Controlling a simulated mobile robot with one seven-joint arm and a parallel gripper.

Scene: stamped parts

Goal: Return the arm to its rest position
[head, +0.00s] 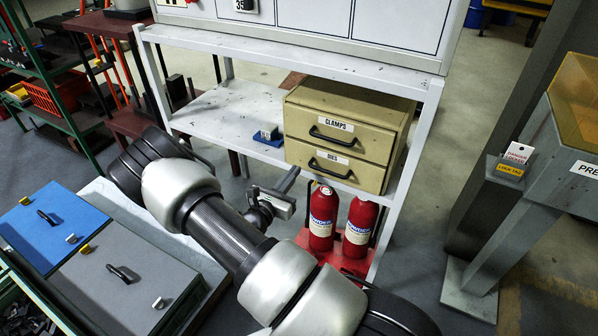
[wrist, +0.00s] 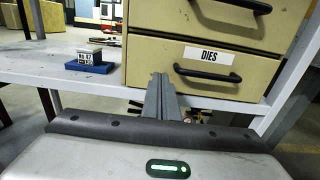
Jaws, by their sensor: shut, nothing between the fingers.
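My gripper (head: 290,178) is in front of the white shelf unit, just left of and below the tan drawer cabinet (head: 398,145). My arm reaches across the lower middle of the head view, bent. The drawers labelled CLAMPS (head: 332,130) and DIES (head: 330,160) both look closed. I cannot tell from these views whether the fingertips touch the shelf edge.
A small block on a blue base (head: 268,137) sits on the shelf (head: 215,112) left of the cabinet. Red bottles (head: 322,218) stand below. A blue-lidded box (head: 50,226) and a grey-lidded box (head: 122,270) lie at left. A grey press stand (head: 508,245) is at right.

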